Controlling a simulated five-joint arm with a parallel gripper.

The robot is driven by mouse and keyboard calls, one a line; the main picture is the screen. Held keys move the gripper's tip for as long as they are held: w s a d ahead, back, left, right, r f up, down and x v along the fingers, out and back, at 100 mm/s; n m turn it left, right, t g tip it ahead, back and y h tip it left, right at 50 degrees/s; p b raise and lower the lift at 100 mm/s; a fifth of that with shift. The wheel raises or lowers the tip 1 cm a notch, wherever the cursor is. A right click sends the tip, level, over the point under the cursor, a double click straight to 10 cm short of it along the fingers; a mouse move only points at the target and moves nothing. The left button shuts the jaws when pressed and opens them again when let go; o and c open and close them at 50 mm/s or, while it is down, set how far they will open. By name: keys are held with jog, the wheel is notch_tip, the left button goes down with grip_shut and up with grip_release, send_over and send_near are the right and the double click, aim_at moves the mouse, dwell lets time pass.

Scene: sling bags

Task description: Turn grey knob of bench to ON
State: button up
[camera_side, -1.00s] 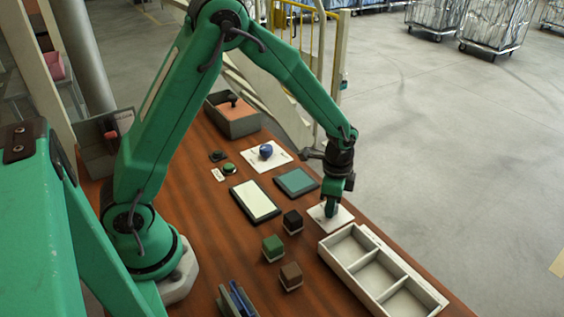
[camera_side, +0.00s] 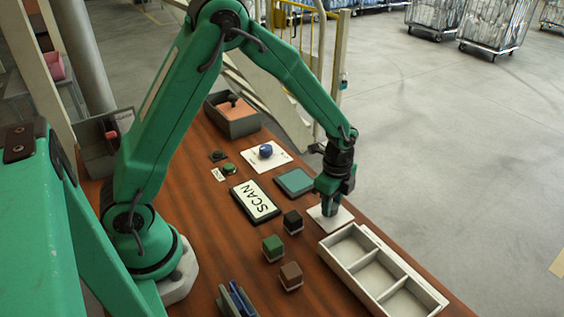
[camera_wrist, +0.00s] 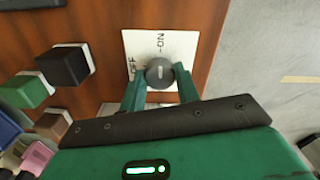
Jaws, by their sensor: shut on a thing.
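The grey knob (camera_wrist: 159,72) sits on a white plate (camera_wrist: 133,43) marked ON at the top and OFF at the left in the wrist view. A pale mark on the knob points roughly up toward the ON label. My gripper (camera_wrist: 160,77) is shut on the knob, one green finger on each side. In the side view my gripper (camera_side: 330,208) is down at the white plate (camera_side: 343,217), and the knob is hidden behind the fingers.
A panel (camera_side: 255,201) reads SCAN. A divided white tray (camera_side: 361,276) stands just right of the plate. Black (camera_side: 293,220), green (camera_side: 273,246) and brown (camera_side: 291,274) blocks lie nearby. A blue knob (camera_side: 266,151) on another plate and a grey bin (camera_side: 239,125) are farther back.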

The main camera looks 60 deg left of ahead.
jog(key=o, duration=1)
jog(key=shift+c, duration=0.2)
jog(key=shift+r, duration=3.95)
